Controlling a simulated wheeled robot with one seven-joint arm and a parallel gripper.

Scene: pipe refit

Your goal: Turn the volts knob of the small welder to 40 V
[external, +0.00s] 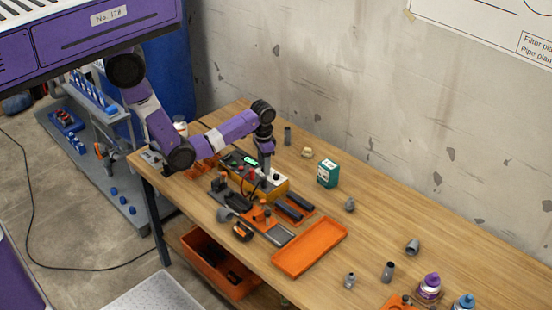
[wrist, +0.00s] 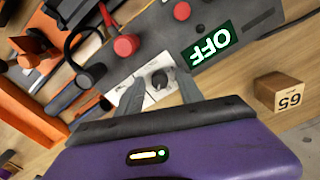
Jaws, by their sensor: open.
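The small welder (external: 272,189) stands on the bench under my arm, a yellow-sided box with a grey top panel. In the wrist view its grey panel (wrist: 150,51) carries a green-lit display (wrist: 211,45) that reads OFF, upside down. A small dark knob (wrist: 160,78) sits on a pale marked plate; its scale and pointer are too small to read. My gripper (wrist: 157,90) is open, with one finger on each side of this knob; I cannot tell whether they touch it. In the external view my gripper (external: 265,170) points down over the welder.
A numbered wooden block (wrist: 279,92) lies right of the welder. A green box (external: 327,174), an orange tray (external: 310,248) and several grey pipe fittings (external: 388,271) stand on the bench (external: 365,225). The wall (external: 330,80) bounds the back.

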